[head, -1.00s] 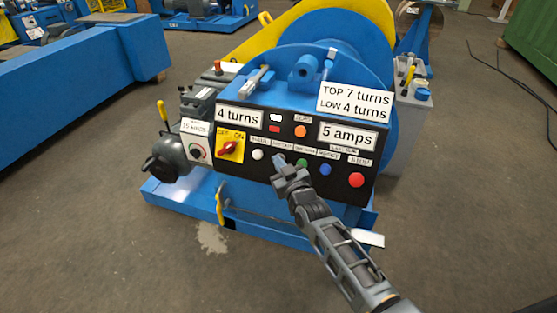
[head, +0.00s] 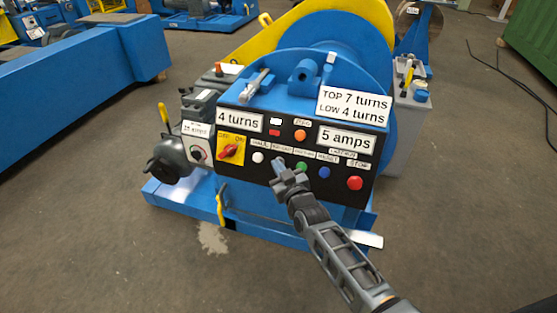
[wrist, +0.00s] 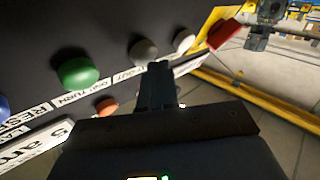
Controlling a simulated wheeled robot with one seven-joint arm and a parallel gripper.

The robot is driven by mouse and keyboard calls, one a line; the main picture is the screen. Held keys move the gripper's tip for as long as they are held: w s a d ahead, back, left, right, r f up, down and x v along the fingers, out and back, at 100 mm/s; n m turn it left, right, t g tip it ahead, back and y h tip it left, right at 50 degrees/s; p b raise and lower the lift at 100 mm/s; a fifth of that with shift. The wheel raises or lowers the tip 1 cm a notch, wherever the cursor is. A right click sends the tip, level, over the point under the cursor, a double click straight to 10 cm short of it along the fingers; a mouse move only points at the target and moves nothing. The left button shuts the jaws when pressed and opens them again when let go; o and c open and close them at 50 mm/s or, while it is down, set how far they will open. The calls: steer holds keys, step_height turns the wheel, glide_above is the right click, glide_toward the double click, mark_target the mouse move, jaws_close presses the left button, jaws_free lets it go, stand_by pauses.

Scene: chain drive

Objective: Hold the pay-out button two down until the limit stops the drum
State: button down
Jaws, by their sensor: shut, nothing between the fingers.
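The black control panel (head: 228,185) stands at the front of the blue winch drum (head: 345,45). My gripper (head: 280,164) is shut and empty, its tip at the pay-out button's place, between the white button (head: 258,157) and the green button (head: 301,167). In the wrist view the grey pay-out button (wrist: 142,50) shows just beyond the shut fingertips (wrist: 160,70), near the "OUT" label. I cannot tell whether the tip touches it. The turns display (head: 240,120) reads 4 turns, and the limits plate (head: 353,106) reads top 7, low 4.
The amps display (head: 346,139) reads 5 amps. A blue button (head: 324,172) and a red stop button (head: 355,183) lie to the right. The red-handled switch (head: 229,150) on its yellow plate is at left. Open floor lies in front.

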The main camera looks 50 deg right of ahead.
steer(key=shift+s+a+r+p, duration=0.1)
steer(key=shift+a+r+p, duration=0.15)
steer(key=shift+p, duration=0.2)
steer(key=shift+s+a+p, duration=0.1)
steer(key=shift+a+p, duration=0.1)
steer(key=shift+p, duration=0.25)
steer(key=shift+r, duration=0.1)
steer(key=a+p, duration=0.1)
steer(key=p, duration=0.1)
steer(key=s+a+r+p, duration=0.1)
steer(key=p, duration=0.1)
steer(key=a+r+p, duration=0.1)
steer(key=a+p, duration=0.1)
steer(key=shift+s+a, duration=0.1)
steer(key=shift+s, duration=0.15)
stand_by(0.3)
